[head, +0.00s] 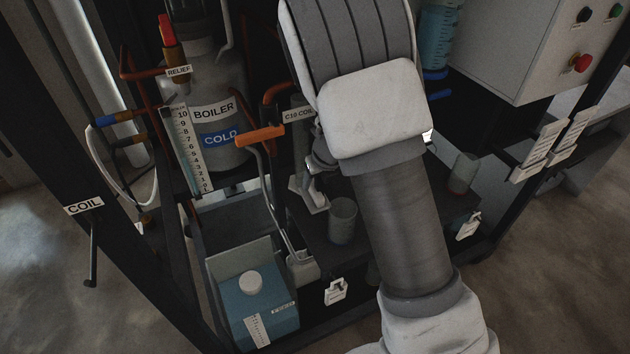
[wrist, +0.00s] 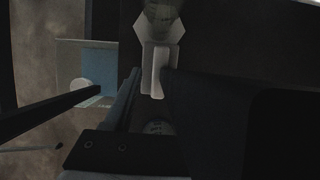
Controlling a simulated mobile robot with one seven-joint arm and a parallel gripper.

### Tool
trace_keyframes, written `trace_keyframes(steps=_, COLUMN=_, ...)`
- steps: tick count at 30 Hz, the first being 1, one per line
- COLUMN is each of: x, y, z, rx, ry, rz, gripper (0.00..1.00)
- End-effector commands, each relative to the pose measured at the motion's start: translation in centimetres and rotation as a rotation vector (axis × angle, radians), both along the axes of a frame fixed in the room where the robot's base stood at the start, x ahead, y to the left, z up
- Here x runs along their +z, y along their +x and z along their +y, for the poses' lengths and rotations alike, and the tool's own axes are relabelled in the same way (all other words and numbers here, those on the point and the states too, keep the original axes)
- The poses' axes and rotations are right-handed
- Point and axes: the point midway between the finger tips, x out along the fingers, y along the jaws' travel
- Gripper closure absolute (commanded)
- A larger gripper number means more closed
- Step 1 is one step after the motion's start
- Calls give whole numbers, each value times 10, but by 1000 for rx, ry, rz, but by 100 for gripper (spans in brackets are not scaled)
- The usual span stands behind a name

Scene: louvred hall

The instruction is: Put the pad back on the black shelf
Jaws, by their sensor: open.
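The black shelf (head: 378,238) lies low in the rack, partly hidden behind my arm. In the head view, a pale grey piece with a flat foot (head: 312,197) stands at its left part; I cannot tell surely that it is the pad. In the wrist view, a pale upright piece with a six-sided plate (wrist: 158,32) shows just beyond my gripper (wrist: 152,84). It may be the same piece. My gripper is open, with a dark finger on each side and nothing clearly held. In the head view my arm hides most of the gripper.
A metal cup (head: 342,221) and another cup (head: 463,173) stand on the shelf. A blue box with a white cap (head: 260,298) sits lower left. The boiler (head: 208,95), an orange-handled rod (head: 262,135) and rack posts crowd the left. A grey control box (head: 540,50) is upper right.

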Motion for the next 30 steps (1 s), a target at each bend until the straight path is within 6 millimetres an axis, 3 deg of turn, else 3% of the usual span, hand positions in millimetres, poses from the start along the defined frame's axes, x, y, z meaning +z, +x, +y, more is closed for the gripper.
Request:
trace_keyframes(steps=1, x=19, y=-4, z=-1, rx=1, ry=1, rz=-3, gripper=44)
trace_keyframes(steps=3, x=33, y=-10, z=-3, rx=1, ry=0, rz=-2, gripper=44)
trace_keyframes(steps=10, x=67, y=-24, z=-9, rx=0, ry=0, rz=-1, gripper=44)
trace_keyframes(steps=16, x=76, y=-29, z=-11, rx=0, ry=0, rz=0, gripper=44)
trace_keyframes(steps=30, x=75, y=-29, z=-12, rx=0, ry=0, rz=0, gripper=44)
